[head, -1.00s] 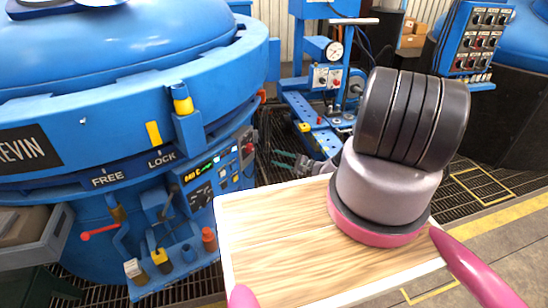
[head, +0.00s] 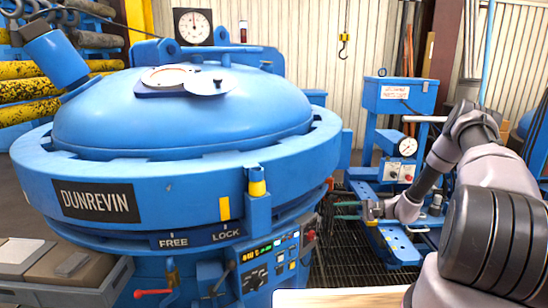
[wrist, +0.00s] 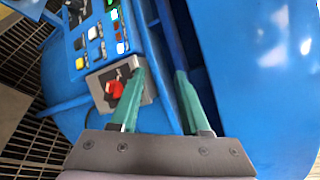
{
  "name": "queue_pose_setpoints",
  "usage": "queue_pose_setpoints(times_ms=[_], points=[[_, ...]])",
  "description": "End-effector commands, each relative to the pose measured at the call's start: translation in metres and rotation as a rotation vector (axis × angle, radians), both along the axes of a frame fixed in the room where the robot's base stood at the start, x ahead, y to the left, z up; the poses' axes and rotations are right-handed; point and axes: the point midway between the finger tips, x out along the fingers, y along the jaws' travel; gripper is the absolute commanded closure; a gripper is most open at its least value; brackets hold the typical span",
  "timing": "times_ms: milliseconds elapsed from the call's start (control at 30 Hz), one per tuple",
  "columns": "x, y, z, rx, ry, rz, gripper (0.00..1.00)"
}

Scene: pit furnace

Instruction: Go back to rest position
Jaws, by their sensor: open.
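My gripper (head: 346,210) is to the right of the blue furnace (head: 180,110), its teal fingers pointing left toward the side of the control panel. The fingers are apart with nothing between them. In the wrist view my gripper (wrist: 160,75) faces the furnace's blue side. A control panel (wrist: 98,35) with a red knob (wrist: 116,89) is at the left finger; I cannot tell whether that finger touches it. My arm reaches out from the right of the head view. The domed furnace lid sits down on its collar.
A blue machine with a gauge (head: 407,147) stands behind and right of my gripper. The furnace's nameplate (head: 97,202) and FREE/LOCK plate (head: 205,237) face me. A grey tray (head: 65,275) is at lower left. A yellow hook (head: 344,45) hangs at the back.

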Motion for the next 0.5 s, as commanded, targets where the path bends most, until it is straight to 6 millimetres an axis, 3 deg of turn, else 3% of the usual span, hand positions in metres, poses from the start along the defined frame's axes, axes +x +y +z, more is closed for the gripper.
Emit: queue_pose_setpoints(times_ms=[33,100,500], points=[[0.001,0.003,0.023,-0.037,-0.008,0.038,0.54],[-0.002,0.007,0.047,-0.085,-0.008,0.085,0.54],[-0.036,0.025,0.182,-0.387,-0.022,0.281,0.54]])
